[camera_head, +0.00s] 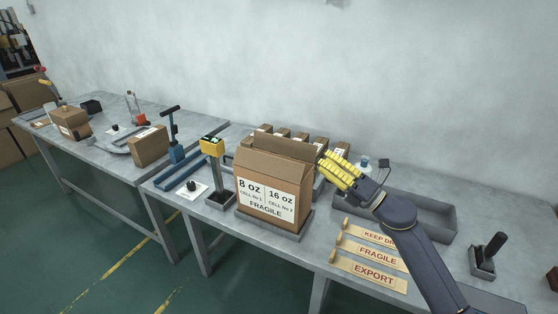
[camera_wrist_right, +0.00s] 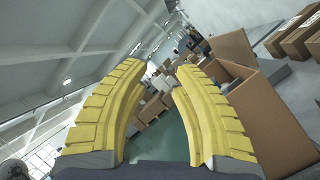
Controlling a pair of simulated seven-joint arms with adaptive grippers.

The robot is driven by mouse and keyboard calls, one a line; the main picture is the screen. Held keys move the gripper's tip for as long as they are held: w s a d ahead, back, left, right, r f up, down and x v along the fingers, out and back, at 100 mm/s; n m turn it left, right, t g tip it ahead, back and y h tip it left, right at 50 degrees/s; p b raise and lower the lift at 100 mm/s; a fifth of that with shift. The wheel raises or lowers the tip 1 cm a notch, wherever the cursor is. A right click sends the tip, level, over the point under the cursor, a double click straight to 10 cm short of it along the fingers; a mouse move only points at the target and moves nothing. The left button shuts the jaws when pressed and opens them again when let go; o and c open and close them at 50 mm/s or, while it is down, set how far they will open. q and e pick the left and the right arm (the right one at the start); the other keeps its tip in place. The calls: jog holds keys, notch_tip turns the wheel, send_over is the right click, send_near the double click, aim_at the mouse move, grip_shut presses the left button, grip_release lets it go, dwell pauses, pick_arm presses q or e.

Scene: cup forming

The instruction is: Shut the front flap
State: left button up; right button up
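A brown carton (camera_head: 268,222) with a printed label reading 8 oz, 16 oz and FRAGILE stands upright on a grey tray on the bench. Its front flap (camera_head: 270,167) rises above the label and looks tilted back; its exact angle is unclear. Another flap (camera_head: 287,147) stands up behind it. My right gripper (camera_head: 326,165), with yellow ribbed fingers, is just right of the carton's top, its tips toward the flaps. In the right wrist view the fingers (camera_wrist_right: 160,72) are apart with nothing between them, and a carton (camera_wrist_right: 268,125) with raised flaps is at right. My left gripper is out of view.
Several small boxes (camera_head: 293,137) stand behind the carton. A yellow-topped device (camera_head: 212,147) stands close at its left. Wooden stamps or plates marked FRAGILE and EXPORT (camera_head: 370,273) lie at right, near a grey tray (camera_head: 437,222) and a black-handled tool (camera_head: 489,253).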

aim_at(279, 160)
jog(key=w+d+r+n+g+h, duration=0.1)
jog(key=w+d+n+g+h, duration=0.25)
jog(key=n+g, duration=0.5)
jog(key=shift+g+h, duration=0.45)
jog(key=x, duration=1.7)
jog(key=shift+w+a, duration=0.2)
jog(key=shift+a, duration=0.1)
jog(key=shift+c, duration=0.4)
grip_shut()
